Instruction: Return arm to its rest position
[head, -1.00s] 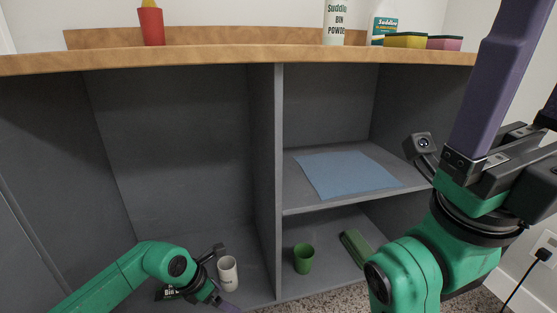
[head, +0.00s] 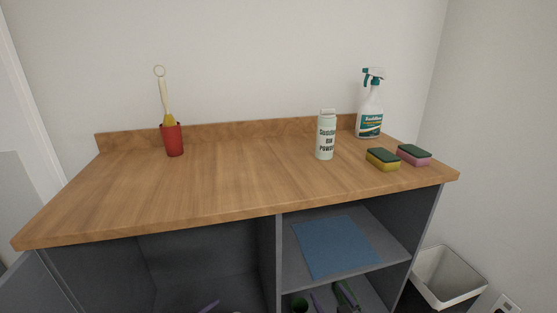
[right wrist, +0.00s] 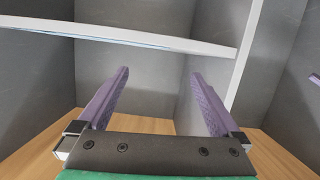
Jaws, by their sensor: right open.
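A small purple sliver of my left gripper (head: 208,306) shows at the bottom edge of the head view, before the left compartment. Most of both arms is out of the head view.
The wooden counter (head: 225,190) holds a red cup (head: 172,141) with a brush, a powder bottle (head: 326,138), a spray bottle (head: 370,110) and two sponges (head: 383,160). A blue cloth (head: 337,246) lies on the upper right shelf. A white bin (head: 447,279) stands at right.

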